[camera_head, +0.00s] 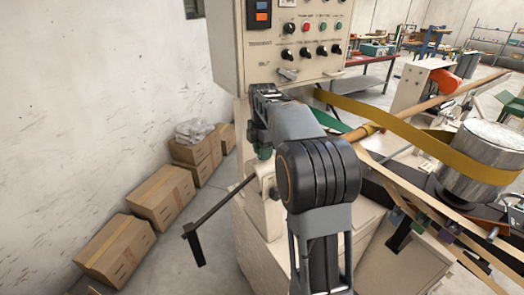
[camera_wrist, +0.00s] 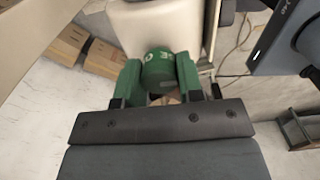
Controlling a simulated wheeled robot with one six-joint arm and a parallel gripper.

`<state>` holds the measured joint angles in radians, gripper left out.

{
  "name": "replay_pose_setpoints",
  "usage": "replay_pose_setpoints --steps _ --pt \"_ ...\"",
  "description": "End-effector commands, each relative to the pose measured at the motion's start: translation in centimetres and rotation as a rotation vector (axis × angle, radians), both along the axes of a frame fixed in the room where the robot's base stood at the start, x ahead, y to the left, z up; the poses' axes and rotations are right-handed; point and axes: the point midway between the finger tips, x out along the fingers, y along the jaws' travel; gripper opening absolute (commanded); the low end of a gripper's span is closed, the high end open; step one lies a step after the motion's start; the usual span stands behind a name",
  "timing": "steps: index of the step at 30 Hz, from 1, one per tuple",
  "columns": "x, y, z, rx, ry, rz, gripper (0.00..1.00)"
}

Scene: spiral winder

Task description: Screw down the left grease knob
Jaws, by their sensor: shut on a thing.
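The left grease knob (camera_wrist: 158,70) is a green round cap against the cream machine body in the wrist view. My gripper (camera_wrist: 158,76) has its two green fingers on either side of the knob and is shut on it. In the head view my gripper (camera_head: 263,143) is at the machine's left side, below the control box. My wrist and arm hide much of it there, and the knob cannot be clearly told from the green fingers.
The control box (camera_head: 300,40) with buttons and switches stands just above my gripper. A dark crank rod (camera_head: 219,205) sticks out to the lower left. Cardboard boxes (camera_head: 160,198) line the wall at left. A yellow belt (camera_head: 400,130) and metal drum (camera_head: 485,155) are at right.

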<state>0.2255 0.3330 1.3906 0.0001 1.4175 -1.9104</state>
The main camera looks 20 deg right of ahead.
Motion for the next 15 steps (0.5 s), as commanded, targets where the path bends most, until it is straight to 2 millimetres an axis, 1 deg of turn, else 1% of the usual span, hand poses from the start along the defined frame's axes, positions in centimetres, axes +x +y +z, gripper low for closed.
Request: replay_pose_setpoints --steps 1,2,8,15 --pt "-0.02 0.0 0.0 0.0 0.001 0.0 0.14" --pt "-0.02 0.0 0.0 0.0 0.001 0.0 0.11" --pt "-0.03 -0.01 0.04 0.0 0.001 -0.014 0.11" --pt "-0.02 -0.01 0.13 0.0 0.002 -0.128 0.11"
